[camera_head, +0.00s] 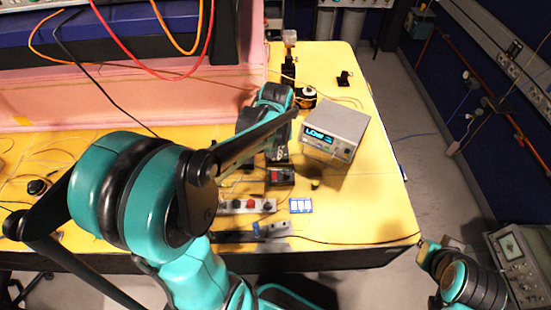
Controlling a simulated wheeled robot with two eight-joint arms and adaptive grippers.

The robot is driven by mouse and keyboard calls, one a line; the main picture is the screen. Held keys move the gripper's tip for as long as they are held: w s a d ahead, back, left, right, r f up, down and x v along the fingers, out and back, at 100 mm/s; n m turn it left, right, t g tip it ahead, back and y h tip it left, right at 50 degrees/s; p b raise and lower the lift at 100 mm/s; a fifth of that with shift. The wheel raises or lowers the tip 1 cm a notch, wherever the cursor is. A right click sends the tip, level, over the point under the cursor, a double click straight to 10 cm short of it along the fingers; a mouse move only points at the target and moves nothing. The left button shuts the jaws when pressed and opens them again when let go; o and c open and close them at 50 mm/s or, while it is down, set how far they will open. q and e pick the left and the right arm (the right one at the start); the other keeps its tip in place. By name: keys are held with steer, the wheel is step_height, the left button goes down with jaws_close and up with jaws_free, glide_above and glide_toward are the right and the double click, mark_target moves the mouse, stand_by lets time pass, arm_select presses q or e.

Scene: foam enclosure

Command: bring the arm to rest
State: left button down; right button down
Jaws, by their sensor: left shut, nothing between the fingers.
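My left arm (150,195), teal and black, fills the left and middle of the head view and reaches over the yellow table (375,205). Its wrist bends down near the table's middle. My left gripper (279,158) is dark, small in view and partly hidden by the forearm. It is shut and empty, above or close to the table beside a small black box with a red part (280,177). I cannot tell its exact height. Part of my right arm (470,280) shows at the bottom right, beyond the table's corner; I cannot make out its gripper.
A grey instrument with a lit display (335,128) stands right of the left gripper. A power strip (248,206), a blue-white card (301,205) and loose wires lie nearer. A pink foam wall (170,95) borders the back left. The table's right front part is clear.

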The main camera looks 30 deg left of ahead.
arm_select(q)
steer(key=shift+s+d+r, duration=0.15)
steer(key=shift+s+r, duration=0.05)
steer(key=shift+r, duration=0.6)
